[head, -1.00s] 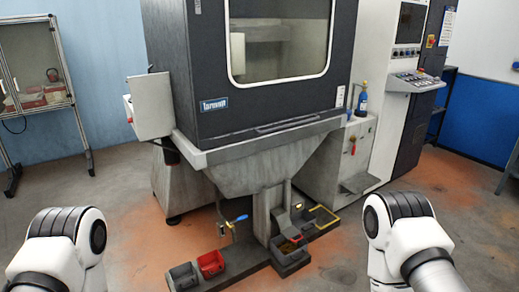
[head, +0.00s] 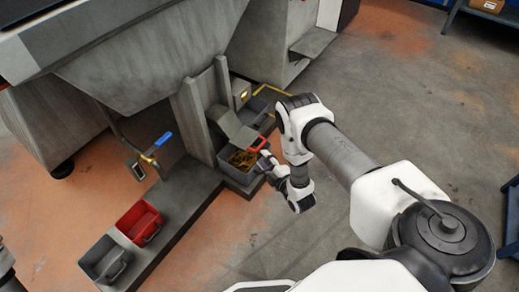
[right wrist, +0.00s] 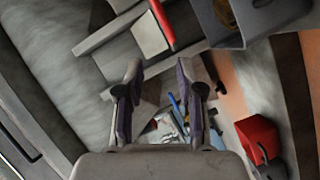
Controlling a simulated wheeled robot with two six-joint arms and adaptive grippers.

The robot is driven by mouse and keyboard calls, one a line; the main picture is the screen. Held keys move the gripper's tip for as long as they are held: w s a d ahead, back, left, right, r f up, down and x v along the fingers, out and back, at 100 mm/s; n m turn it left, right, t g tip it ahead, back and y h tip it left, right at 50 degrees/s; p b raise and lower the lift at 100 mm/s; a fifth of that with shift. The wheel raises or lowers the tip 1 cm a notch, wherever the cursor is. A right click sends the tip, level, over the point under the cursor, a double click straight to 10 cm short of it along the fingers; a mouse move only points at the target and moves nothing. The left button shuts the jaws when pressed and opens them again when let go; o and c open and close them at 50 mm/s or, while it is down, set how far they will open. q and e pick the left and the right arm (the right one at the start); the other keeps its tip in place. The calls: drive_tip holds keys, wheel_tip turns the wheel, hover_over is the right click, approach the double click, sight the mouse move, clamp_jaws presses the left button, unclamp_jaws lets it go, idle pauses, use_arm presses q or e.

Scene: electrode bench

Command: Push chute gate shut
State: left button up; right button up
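The chute (head: 232,126) is a grey sloped trough under the machine, with a red gate handle (head: 257,144) at its lower end. The handle also shows as a red bar at the top of the right wrist view (right wrist: 162,24), beside a pale plate. I cannot tell how far the gate is open. My right gripper (head: 266,160) is just in front of the handle in the head view. In the right wrist view its two fingers (right wrist: 160,78) are spread with nothing between them, and the red bar lies beyond them. My left gripper is out of view.
A grey bin with yellowish pieces (head: 241,162) stands under the chute. A red bin (head: 139,222) and a grey bin (head: 106,260) stand at left. A blue-handled valve (head: 160,143) is on a pipe left of the chute.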

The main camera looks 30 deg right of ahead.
sight(260, 145)
drive_tip(key=w+d+f+n+t+b, duration=0.1)
drive_tip(key=d+f+n+t+b, duration=0.25)
drive_tip(key=f, duration=0.25)
drive_tip(key=shift+n+y, duration=0.3)
drive_tip(key=shift+n, duration=0.15)
drive_tip(key=w+b, duration=0.1)
drive_tip(key=w, duration=0.1)
drive_tip(key=w+r+b, duration=0.1)
drive_tip(key=w, duration=0.1)
drive_tip(key=w+r+b, duration=0.1)
drive_tip(key=w+b, duration=0.1)
drive_tip(key=w, duration=0.1)
drive_tip(key=shift+w+r, duration=0.1)
drive_tip(key=shift+r, duration=0.1)
drive_tip(key=shift+w+r, duration=0.15)
drive_tip(key=shift+w, duration=0.05)
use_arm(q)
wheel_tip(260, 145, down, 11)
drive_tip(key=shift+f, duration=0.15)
use_arm(e)
clamp_jaws()
